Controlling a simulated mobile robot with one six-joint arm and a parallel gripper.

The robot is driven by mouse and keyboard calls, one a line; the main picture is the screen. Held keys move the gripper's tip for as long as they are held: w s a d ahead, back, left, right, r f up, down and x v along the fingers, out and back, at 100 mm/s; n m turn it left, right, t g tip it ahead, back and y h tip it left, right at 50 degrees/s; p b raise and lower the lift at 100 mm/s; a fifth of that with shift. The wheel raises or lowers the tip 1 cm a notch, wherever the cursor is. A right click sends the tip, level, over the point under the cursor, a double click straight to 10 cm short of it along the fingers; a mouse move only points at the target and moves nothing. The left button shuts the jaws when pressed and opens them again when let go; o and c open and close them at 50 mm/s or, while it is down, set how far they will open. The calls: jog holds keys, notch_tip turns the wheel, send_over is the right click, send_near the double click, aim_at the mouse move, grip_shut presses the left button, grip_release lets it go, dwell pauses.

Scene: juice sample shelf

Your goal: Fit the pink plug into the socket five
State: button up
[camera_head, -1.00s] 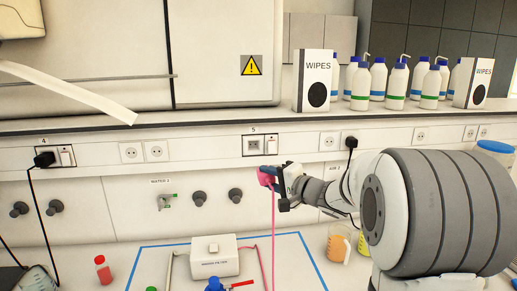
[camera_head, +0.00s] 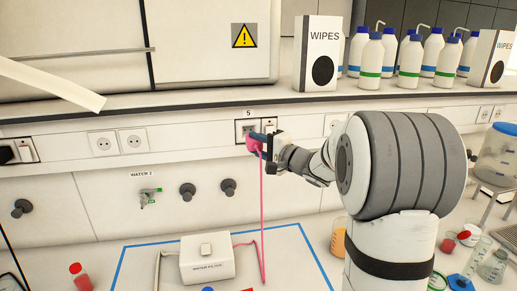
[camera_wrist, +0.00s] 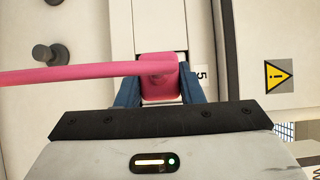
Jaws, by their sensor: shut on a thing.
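The pink plug (camera_head: 253,142) is held at the wall rail, just in front of the socket marked 5 (camera_head: 241,127). My gripper (camera_head: 260,140) is shut on the plug; in the wrist view its blue fingers (camera_wrist: 157,94) grip the pink plug (camera_wrist: 158,72) on both sides. The plug and fingers cover much of the socket, so I cannot tell whether the plug touches it or is seated. A switch (camera_head: 270,126) sits at the socket's right.
A shelf edge (camera_head: 200,112) runs above the sockets, with a wipes box (camera_head: 316,40) and several bottles on it. Wall knobs (camera_head: 228,187) and a water tap (camera_head: 147,197) stick out below.

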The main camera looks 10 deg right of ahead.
jog(key=shift+w+a, duration=0.1)
jog(key=shift+w, duration=0.75)
jog(key=shift+r, duration=0.1)
jog(key=shift+p, duration=1)
jog(key=shift+w+p, duration=0.7)
jog(key=shift+w, duration=0.15)
jog(key=shift+p, duration=0.4)
jog(key=shift+w, duration=1.05)
dwell(0.7)
jog(key=o, duration=1.2)
jog(key=shift+o, duration=0.2)
